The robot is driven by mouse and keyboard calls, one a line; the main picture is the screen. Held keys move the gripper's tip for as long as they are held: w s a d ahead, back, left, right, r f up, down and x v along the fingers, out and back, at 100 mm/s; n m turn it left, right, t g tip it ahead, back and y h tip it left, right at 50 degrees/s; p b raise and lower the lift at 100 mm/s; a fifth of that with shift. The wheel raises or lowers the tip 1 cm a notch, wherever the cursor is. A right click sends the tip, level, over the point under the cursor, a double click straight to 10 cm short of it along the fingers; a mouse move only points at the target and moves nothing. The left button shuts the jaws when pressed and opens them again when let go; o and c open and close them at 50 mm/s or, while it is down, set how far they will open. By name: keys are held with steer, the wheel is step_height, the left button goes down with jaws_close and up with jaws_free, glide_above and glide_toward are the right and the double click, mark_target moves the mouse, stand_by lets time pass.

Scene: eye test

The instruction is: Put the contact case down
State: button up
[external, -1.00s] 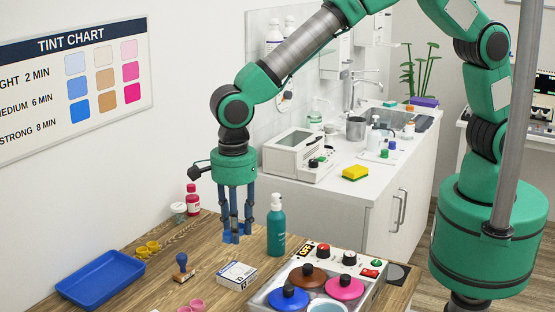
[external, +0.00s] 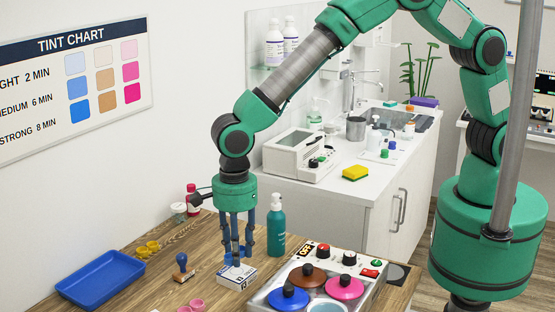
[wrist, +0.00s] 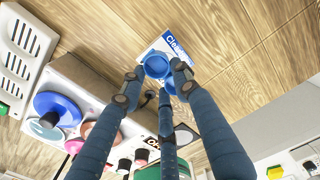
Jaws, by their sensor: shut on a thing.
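The blue contact case (wrist: 157,67), with round wells, is between the fingertips of my gripper (wrist: 160,80) in the wrist view. The fingers are shut on it and hide part of it. In the external view, my gripper (external: 237,262) points straight down above a small white and blue box (external: 235,280) on the wooden table. The case is right over this box; I cannot tell whether they touch. The box's printed top (wrist: 180,45) shows behind the case in the wrist view.
A teal pump bottle (external: 276,228) stands close behind my gripper. A blue-handled stamp (external: 182,268) and an empty blue tray (external: 100,280) are to the left. A warmer with colored lids (external: 307,276) is to the right. Bare table lies between stamp and box.

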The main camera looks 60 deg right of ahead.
steer(key=shift+f, duration=1.7)
steer(key=shift+f, duration=0.15)
steer(key=o, duration=0.8)
steer(key=shift+c, duration=0.2)
step_height(320, 180, up, 12)
steer(key=p, duration=0.1)
steer(key=shift+d+r, duration=0.1)
steer(key=shift+r, duration=0.15)
